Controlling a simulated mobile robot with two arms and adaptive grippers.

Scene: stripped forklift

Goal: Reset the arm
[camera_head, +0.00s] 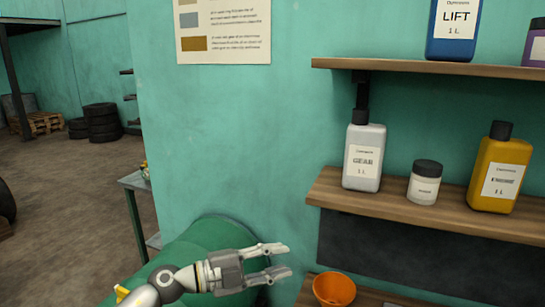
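My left gripper (280,260) reaches in from the bottom left. Its two fingers point right and are spread apart, with nothing between them. It is in front of a green rounded object (215,235) by the teal wall and to the left of an orange bowl (334,289). It appears apart from the bowl. My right gripper is out of view.
A wooden shelf (420,211) on the right holds a grey GEAR bottle (364,158), a small jar (425,183) and a yellow bottle (499,172). An upper shelf (430,68) holds a blue LIFT bottle (454,28). Tyres (103,122) stand far left on open floor.

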